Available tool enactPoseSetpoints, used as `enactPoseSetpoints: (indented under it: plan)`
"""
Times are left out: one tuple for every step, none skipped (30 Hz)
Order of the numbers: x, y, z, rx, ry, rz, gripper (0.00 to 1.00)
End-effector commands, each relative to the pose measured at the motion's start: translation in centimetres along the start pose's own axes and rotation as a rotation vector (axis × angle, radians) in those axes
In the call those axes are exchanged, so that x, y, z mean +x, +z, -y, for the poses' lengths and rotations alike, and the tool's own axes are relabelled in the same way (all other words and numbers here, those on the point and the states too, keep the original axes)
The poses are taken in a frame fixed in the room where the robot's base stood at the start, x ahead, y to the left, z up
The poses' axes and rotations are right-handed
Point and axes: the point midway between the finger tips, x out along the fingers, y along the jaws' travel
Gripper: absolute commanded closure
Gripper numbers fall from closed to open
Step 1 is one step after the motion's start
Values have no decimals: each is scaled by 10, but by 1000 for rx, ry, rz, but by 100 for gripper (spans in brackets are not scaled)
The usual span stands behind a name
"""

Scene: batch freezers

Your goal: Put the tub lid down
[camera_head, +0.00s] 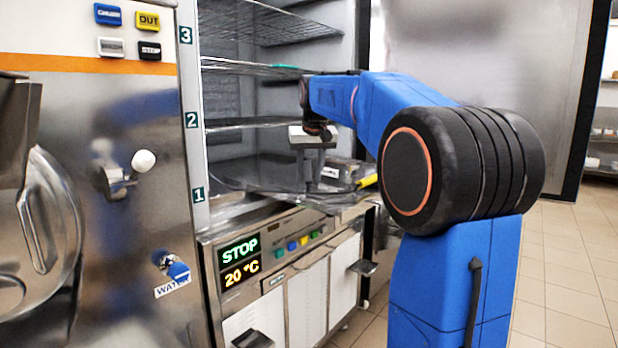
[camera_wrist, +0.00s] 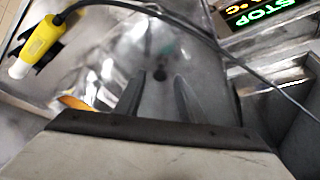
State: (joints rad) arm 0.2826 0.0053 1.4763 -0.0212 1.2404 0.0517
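My gripper (camera_head: 315,180) points down over the metal top in front of the open cabinet, near the level marked 1. In the wrist view its two dark fingers (camera_wrist: 160,82) stand apart, with a shiny grey surface and a small dark spot showing between them. I see nothing clearly clamped. A glossy, see-through sheet or rounded rim (camera_head: 245,178) lies around the gripper at that level; I cannot tell whether it is the tub lid. No tub lid can be made out for certain, and part of the surface is hidden behind my gripper.
A yellow-handled tool (camera_wrist: 38,42) with a dark cable lies beside the gripper; it is also in the head view (camera_head: 367,182). Wire shelves (camera_head: 265,69) are above. The STOP display (camera_head: 240,262) is on the front below. A machine with a tap (camera_head: 143,160) stands left.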

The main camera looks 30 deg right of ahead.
Motion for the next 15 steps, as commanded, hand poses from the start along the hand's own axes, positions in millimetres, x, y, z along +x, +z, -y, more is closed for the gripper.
enactPoseSetpoints:
  plan:
    - [-9,0,0,0,0,-3,64]
    - [-14,0,0,0,0,-3,64]
    - [-22,-1,0,0,0,-3,64]
    - [-28,-1,0,0,0,-4,64]
    - [-34,0,0,0,0,-3,64]
    - [-42,-1,0,0,0,-4,64]
    - [-48,-1,0,0,0,-4,64]
    - [-54,0,0,0,0,-3,64]
    - [-62,0,0,0,0,-5,64]
    - [-67,0,0,0,0,-3,64]
    - [-72,0,0,0,0,-3,64]
    - [-79,0,0,0,0,-4,64]
    - [-83,0,0,0,0,-3,64]
    - [-87,0,0,0,0,-2,64]
    - [-92,0,0,0,0,-3,64]
